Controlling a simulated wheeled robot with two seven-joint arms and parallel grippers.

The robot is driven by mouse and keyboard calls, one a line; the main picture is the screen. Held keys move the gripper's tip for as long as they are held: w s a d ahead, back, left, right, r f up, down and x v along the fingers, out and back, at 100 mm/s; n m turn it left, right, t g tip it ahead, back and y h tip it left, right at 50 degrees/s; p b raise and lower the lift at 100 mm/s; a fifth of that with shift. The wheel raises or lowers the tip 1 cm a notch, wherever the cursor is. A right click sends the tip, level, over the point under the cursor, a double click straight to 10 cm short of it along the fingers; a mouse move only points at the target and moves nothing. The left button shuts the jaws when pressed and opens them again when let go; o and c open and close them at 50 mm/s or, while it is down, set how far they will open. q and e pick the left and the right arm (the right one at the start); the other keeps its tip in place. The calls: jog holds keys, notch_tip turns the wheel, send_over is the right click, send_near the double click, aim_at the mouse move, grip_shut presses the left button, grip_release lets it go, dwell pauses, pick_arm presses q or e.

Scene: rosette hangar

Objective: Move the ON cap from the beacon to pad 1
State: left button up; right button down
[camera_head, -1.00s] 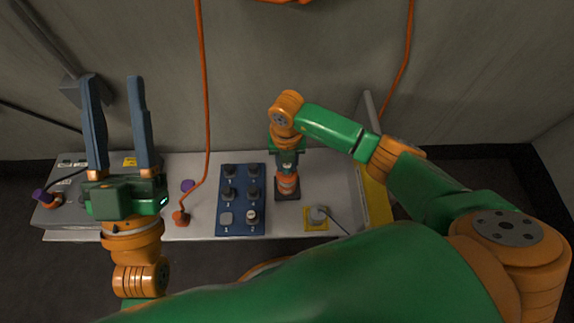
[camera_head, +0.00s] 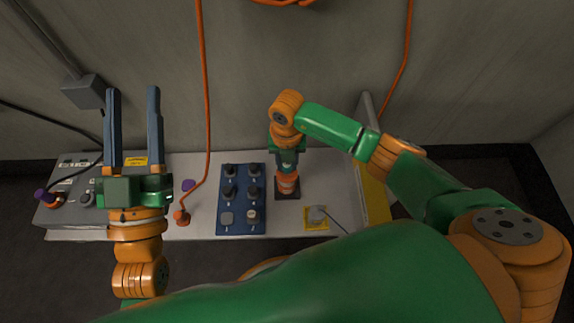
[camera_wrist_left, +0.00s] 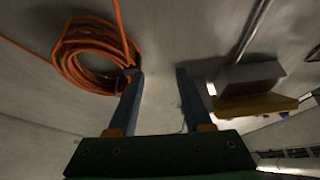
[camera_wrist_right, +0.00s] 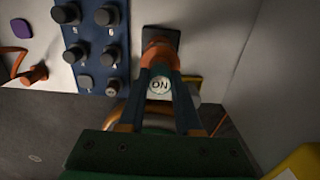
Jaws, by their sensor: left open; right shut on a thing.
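The white round ON cap (camera_wrist_right: 159,86) shows between the fingertips of my right gripper (camera_wrist_right: 160,80), which is shut on it. The orange beacon (camera_head: 288,187) stands on a dark square base, directly beneath that gripper (camera_head: 287,170). The beacon also shows just behind the cap in the right wrist view (camera_wrist_right: 158,48). I cannot tell whether cap and beacon still touch; in the head view the gripper hides the cap. Pad 1 (camera_head: 226,218) is a bare grey square at the front left of the blue board (camera_head: 240,203). My left gripper (camera_head: 133,92) is open and empty at the left.
The board's other places hold dark knob-like caps; the one at 2 (camera_head: 252,216) has a pale top. A yellow plate with a grey part (camera_head: 316,216) lies right of the board. An orange cable (camera_head: 182,216) and a grey control box (camera_head: 68,185) are at the left.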

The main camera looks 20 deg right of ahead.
jog(key=shift+r+p, duration=0.3)
jog(key=shift+r, duration=0.05)
jog(key=shift+r+p, duration=0.6)
jog(key=shift+p, duration=0.05)
pick_arm(q)
jog(key=shift+a+f+n+g+y, duration=0.5)
jog(key=shift+a+f+g+y, duration=0.95)
jog(key=shift+f+g, duration=4.85)
pick_arm(e)
jog(key=shift+r+p, duration=0.3)
jog(key=shift+r, duration=0.3)
jog(key=shift+r+p, duration=0.3)
jog(key=shift+p, duration=0.25)
jog(key=shift+r+p, duration=0.3)
jog(key=shift+p, duration=0.05)
pick_arm(q)
jog(key=s+a+f+g+y, duration=0.3)
jog(key=s+f+g, duration=0.3)
jog(key=s+f, duration=0.6)
jog(key=shift+f+n, duration=0.3)
jog(key=shift+f, duration=0.6)
pick_arm(e)
jog(key=shift+r, duration=0.3)
